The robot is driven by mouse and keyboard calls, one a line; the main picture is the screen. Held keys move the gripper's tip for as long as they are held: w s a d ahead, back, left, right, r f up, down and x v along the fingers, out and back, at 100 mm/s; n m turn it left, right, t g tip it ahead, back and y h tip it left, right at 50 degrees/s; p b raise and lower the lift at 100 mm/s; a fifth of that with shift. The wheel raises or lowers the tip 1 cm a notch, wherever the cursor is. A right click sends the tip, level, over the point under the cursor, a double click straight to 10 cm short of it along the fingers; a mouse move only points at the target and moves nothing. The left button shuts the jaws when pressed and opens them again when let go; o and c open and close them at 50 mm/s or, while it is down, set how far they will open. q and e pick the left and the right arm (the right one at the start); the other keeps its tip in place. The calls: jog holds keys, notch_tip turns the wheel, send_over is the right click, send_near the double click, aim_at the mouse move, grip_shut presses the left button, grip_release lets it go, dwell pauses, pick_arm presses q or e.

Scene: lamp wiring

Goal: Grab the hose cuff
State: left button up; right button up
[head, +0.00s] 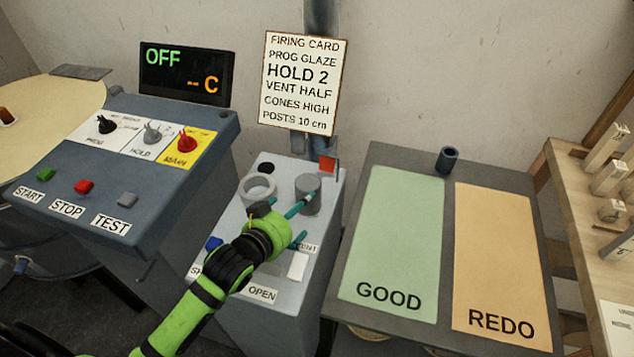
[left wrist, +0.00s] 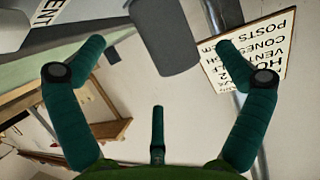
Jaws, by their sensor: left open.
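My left gripper (head: 304,218) reaches over the grey control box from the left, with its teal fingers apart. A grey cylinder (head: 309,190), which looks like the hose cuff, stands upright on the box just beyond the fingertips. In the left wrist view the dark grey cylinder (left wrist: 165,35) shows ahead, between the spread fingers of the left gripper (left wrist: 162,50). No contact is visible, and the gap in depth is hard to judge. My right gripper is not in view.
A pale ring-shaped port (head: 258,187) sits left of the cylinder, and a red flag (head: 327,164) stands behind it. The firing card (head: 304,82) hangs above. A control console (head: 135,185) stands left. A table with GOOD (head: 393,235) and REDO (head: 500,255) areas carries a small dark blue cup (head: 447,159).

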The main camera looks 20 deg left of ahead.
aim_at(309, 215)
pick_arm(q)
jog(key=shift+w+d+f, duration=0.1)
jog(key=shift+w, duration=0.3)
jog(key=shift+w+d+f+p, duration=0.15)
jog(key=shift+w+p, duration=0.1)
jog(key=shift+w, duration=0.2)
jog(key=shift+w+d+p, duration=0.15)
jog(key=shift+w+p, duration=0.05)
jog(key=shift+w, duration=0.25)
jog(key=shift+x, duration=1.25)
jog(key=shift+w+d+f, duration=0.15)
jog(key=shift+w+f, duration=0.1)
jog(key=c, duration=1.2)
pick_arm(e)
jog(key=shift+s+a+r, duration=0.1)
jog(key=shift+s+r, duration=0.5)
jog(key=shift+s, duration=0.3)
